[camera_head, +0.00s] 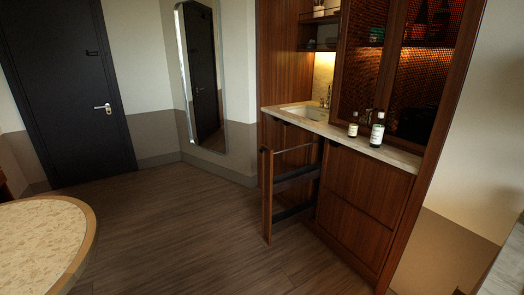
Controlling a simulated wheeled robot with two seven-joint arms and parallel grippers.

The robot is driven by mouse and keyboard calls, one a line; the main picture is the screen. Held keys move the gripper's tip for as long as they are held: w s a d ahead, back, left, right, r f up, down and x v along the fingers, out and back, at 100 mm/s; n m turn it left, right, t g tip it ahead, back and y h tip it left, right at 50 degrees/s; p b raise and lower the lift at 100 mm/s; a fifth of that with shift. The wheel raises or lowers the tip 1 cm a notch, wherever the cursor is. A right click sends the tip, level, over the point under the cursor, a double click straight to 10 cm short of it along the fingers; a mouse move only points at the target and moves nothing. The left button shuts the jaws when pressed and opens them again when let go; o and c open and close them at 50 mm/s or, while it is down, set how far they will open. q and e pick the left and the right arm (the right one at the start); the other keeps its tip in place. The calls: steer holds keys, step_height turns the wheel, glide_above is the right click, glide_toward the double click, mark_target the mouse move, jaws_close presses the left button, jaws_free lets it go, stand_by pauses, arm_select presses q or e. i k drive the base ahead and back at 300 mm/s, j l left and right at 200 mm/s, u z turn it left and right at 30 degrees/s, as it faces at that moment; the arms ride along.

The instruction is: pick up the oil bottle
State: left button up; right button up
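Two dark bottles with pale labels stand upright on the kitchenette counter (318,127), near its front edge. The smaller bottle (353,127) is on the left, and the larger bottle (377,131) is on the right and closer to me. I cannot tell from the labels which one is the oil bottle. They stand close together with a small gap. Neither of my grippers shows in the head view.
A sink (303,112) is left of the bottles. Below the counter, a tall wooden pull-out unit (267,195) projects into the room. A round table (88,222) is at lower left. The wooden floor (190,235) between is clear.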

mark_target(353, 127)
steer(key=i+j, duration=0.15)
steer(key=i, duration=0.5)
steer(key=i+j+u, duration=0.1)
steer(key=i, duration=0.55)
